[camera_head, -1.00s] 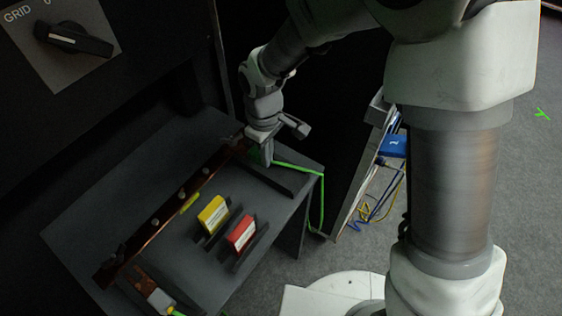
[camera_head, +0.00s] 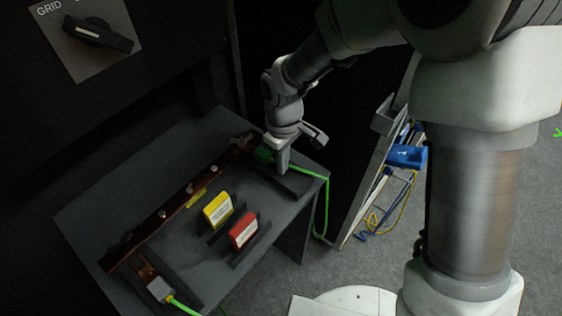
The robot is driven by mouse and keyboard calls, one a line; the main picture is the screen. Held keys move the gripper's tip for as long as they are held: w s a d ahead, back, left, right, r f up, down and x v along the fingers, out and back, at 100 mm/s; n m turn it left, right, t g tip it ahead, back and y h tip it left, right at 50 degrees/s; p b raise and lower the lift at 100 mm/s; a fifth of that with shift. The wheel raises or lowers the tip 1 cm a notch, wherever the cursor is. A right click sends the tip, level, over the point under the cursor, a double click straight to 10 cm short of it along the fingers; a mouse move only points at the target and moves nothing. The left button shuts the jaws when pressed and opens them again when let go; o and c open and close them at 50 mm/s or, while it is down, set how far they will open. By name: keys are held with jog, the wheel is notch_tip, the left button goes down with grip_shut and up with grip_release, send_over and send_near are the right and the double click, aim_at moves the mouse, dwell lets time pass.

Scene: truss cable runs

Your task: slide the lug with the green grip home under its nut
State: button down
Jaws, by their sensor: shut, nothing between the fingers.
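The green grip (camera_head: 263,154) of a lug shows at the far right end of a copper bar (camera_head: 180,196). Its metal tongue is too small and dark to make out, so I cannot tell how it sits under its nut. My gripper (camera_head: 282,168) points down just right of the green grip. Its fingers are shut and empty. A bright green cable (camera_head: 322,180) emerges from behind the fingers, runs right and drops over the shelf edge. Several pale nuts (camera_head: 162,214) are spaced along the bar.
A yellow block (camera_head: 218,210) and a red block (camera_head: 243,231) stand in dark holders on the grey shelf (camera_head: 100,215). A second lug with a pale grip (camera_head: 159,288) and green cable lies at the near left. An open panel (camera_head: 366,185) stands right.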

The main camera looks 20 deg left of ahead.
jog(key=shift+s+d, duration=0.1)
jog(key=shift+d, duration=0.2)
notch_tip(320, 180, up, 10)
jog(key=p, duration=0.2)
jog(key=d+r+m+t+p, duration=0.1)
jog(key=d+r+m+p, duration=0.15)
jog(key=d+r, duration=0.55)
jog(key=s+d+r+m+t+p, duration=0.2)
jog(key=s+d+r+m, duration=0.3)
jog(key=d, duration=0.4)
jog(key=s+d+r+m+t+p, duration=0.1)
jog(key=s+d+r+m+t, duration=0.1)
jog(key=s+d+r+m, duration=0.4)
jog(key=d+r, duration=0.1)
jog(key=d, duration=0.2)
jog(key=shift+s+d+r+t+p, duration=0.2)
jog(key=shift+s+r+t+p, duration=0.05)
jog(key=shift+r+t+p, duration=0.1)
jog(key=shift+a, duration=0.1)
